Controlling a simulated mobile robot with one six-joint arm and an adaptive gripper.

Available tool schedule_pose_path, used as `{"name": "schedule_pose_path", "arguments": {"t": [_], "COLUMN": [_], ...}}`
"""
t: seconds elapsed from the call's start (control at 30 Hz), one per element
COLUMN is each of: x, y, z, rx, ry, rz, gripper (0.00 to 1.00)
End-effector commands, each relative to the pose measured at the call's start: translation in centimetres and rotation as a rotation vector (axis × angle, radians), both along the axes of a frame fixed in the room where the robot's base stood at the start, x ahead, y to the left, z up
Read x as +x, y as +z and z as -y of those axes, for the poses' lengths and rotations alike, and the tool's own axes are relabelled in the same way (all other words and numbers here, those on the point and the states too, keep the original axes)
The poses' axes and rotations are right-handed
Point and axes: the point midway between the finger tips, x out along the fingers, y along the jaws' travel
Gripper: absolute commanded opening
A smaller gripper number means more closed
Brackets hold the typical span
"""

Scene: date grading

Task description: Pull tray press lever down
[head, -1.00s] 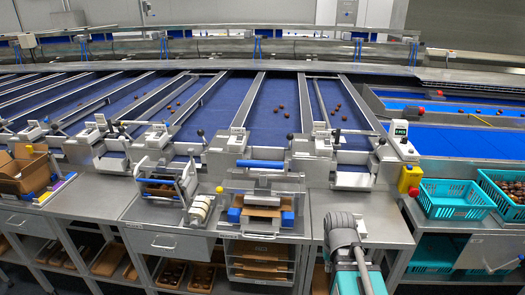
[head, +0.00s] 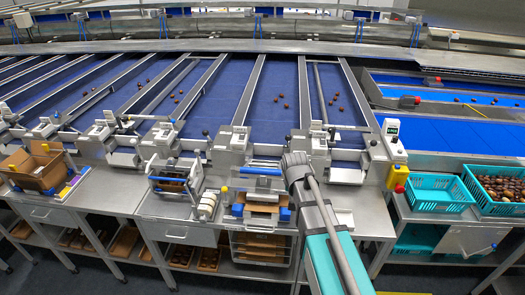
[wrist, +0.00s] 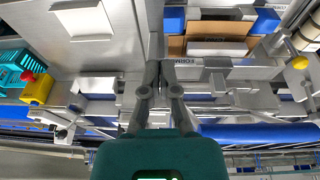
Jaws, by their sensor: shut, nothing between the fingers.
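The tray press (head: 240,222) stands on the steel bench, with a blue lever bar (head: 260,171) across its top. A brown cardboard tray (head: 262,207) sits in it between blue blocks. In the wrist view, the blue lever bar (wrist: 245,132) lies to the right of my gripper (wrist: 160,90), apart from the fingers. The cardboard tray (wrist: 212,28) shows farther up there. My gripper is shut and empty. In the head view, my arm reaches up just right of the press and hides the fingertips and the press's right edge.
A roller stand (head: 174,178) is left of the press. Sloping blue belts (head: 280,100) lie behind. A cardboard box (head: 38,168) is at far left.

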Motion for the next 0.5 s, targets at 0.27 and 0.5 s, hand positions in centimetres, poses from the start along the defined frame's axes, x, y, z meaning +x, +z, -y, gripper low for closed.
{"name": "schedule_pose_path", "arguments": {"t": [0.27,0.5], "x": [3.7,6.4], "y": [6.9,12.0], "z": [-3.9,-7.6], "rx": [0.005,0.016], "ry": [-0.001,0.0], "rz": [0.064,0.121], "gripper": [0.0,0.0]}}
